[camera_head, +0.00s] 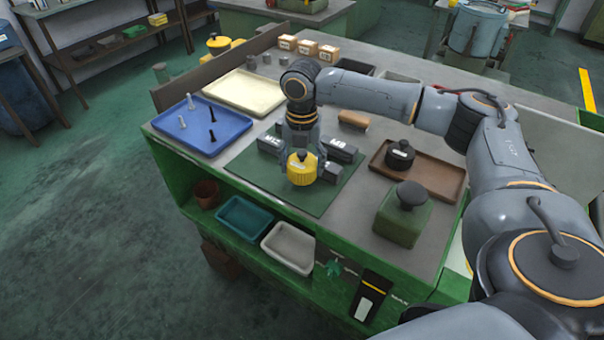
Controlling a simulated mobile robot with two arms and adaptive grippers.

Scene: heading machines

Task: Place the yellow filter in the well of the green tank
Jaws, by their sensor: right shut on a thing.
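The yellow filter (301,174) is a short ribbed cylinder with a dark top and a pale label. It is at the green mat in the middle of the bench; I cannot tell whether it touches the mat. My right gripper (301,152) points down from above and is shut on the filter's top. The green tank (399,225) is a squarish block at the bench's front right, right of the filter and apart from it. A dark round knob-like piece (411,194) stands on its top, and the well's inside is not visible. My left gripper is out of view.
Dark blocks marked M12 and M8 (341,150) stand close around the gripper. A brown tray (440,178) holding a black filter (399,155) lies behind the tank. A blue tray (203,138) with bolts and a cream tray (244,90) are at left.

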